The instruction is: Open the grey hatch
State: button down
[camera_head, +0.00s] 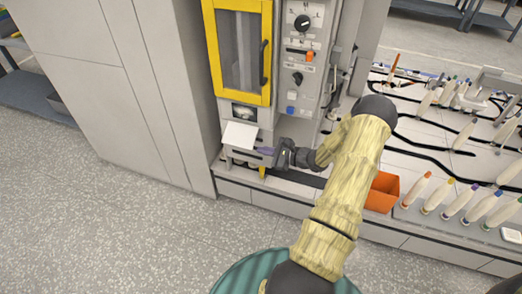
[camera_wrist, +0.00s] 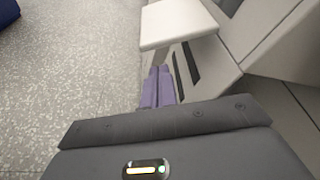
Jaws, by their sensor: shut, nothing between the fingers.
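A pale grey flap (camera_head: 240,135), which looks like the hatch, sticks out at a slant from the machine front below the yellow-framed window. In the wrist view the flap (camera_wrist: 178,24) juts out as a flat panel just beyond my fingertips. My gripper (camera_head: 265,151) is at the lower right of the flap, with its purple fingers pointing left. In the wrist view the fingers of my gripper (camera_wrist: 158,88) are together with nothing between them. Whether the fingertips touch the flap I cannot tell.
The yellow-framed door (camera_head: 240,52) is closed above the flap. A control panel (camera_head: 302,60) with knobs stands to its right. An orange bin (camera_head: 382,192) and several pale bobbins (camera_head: 438,196) are on the bench at right. A tall grey cabinet (camera_head: 120,85) stands left; open floor lies in front.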

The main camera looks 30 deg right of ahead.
aim_at(246, 147)
jog(key=b+x, duration=0.1)
jog(key=x, duration=0.7)
jog(key=shift+w+a, duration=0.1)
